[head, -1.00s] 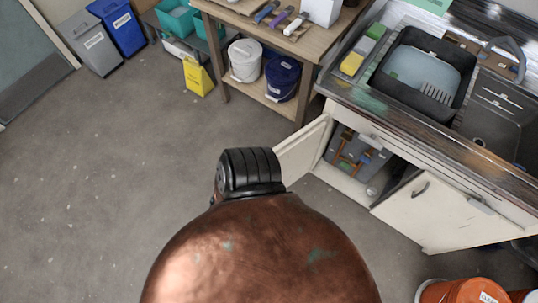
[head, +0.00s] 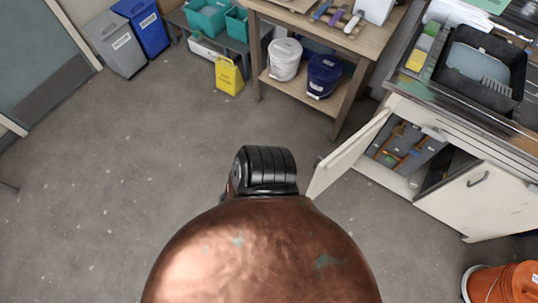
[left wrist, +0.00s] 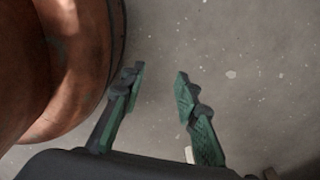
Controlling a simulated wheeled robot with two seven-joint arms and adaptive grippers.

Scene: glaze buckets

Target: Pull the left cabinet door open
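The left cabinet door (head: 347,156) is a pale panel in the head view. It stands swung open, out from the cabinet under the sink counter. A dark bar shows at its outer edge. The cabinet interior (head: 405,145) is visible, with grey and orange items inside. My left gripper (left wrist: 160,75) shows in the left wrist view with its green fingers apart. Nothing is between them, only bare floor behind. It is not touching the door in that view. My left and right grippers are not visible in the head view.
An orange bucket (head: 505,285) is at the lower right. A wooden table (head: 342,100) with white and blue buckets stands beyond. The floor at left is clear.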

